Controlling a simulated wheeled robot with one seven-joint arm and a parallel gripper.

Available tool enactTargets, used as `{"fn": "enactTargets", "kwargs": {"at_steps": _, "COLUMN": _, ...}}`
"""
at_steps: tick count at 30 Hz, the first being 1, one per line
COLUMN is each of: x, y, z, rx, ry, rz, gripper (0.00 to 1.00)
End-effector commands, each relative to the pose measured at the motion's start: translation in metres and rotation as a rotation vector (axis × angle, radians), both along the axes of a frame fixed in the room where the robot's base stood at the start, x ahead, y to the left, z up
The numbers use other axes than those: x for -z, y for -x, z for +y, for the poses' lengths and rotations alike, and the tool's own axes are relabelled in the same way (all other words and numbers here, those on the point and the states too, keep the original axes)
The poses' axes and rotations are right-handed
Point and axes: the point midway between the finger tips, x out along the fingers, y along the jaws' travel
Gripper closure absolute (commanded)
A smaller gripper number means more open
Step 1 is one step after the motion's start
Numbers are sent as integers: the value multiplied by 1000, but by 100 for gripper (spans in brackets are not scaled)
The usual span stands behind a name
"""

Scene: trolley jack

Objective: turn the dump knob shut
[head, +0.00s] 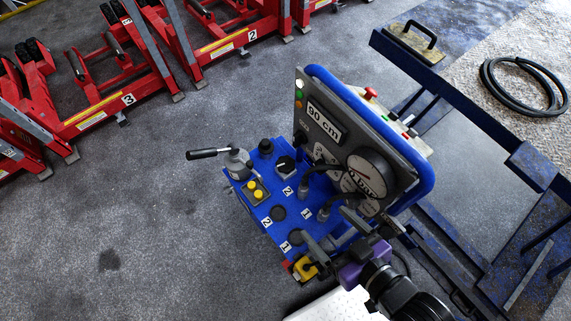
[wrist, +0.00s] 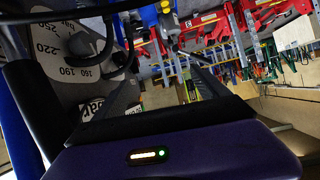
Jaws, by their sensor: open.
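The blue control stand (head: 240,193) carries several controls on its top. A black knob with a white pointer (head: 285,165) sits near the back, with a smaller black knob (head: 265,147) beside it. No readable label shows which one is the dump knob. My gripper (head: 324,224) is open above the front right of the stand, apart from the pointer knob. In the wrist view my gripper (wrist: 155,68) has its fingers spread, and I see no knob clearly between them.
An upright panel with a "90 cm" display (head: 324,122) and a round bar gauge (head: 368,172) stands close beside my gripper. Red trolley jacks (head: 120,80) stand behind. The floor at left is clear.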

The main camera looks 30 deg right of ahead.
Motion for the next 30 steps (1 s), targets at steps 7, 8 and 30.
{"fn": "enactTargets", "kwargs": {"at_steps": 7, "x": 67, "y": -60, "z": 8, "rx": -3, "ry": -4, "rz": 135, "gripper": 16}}
{"fn": "enactTargets", "kwargs": {"at_steps": 8, "x": 75, "y": -69, "z": 10, "rx": -2, "ry": -5, "rz": 156, "gripper": 16}}
{"fn": "enactTargets", "kwargs": {"at_steps": 30, "x": 152, "y": -235, "z": 13, "rx": 295, "ry": -45, "rz": 613, "gripper": 16}}
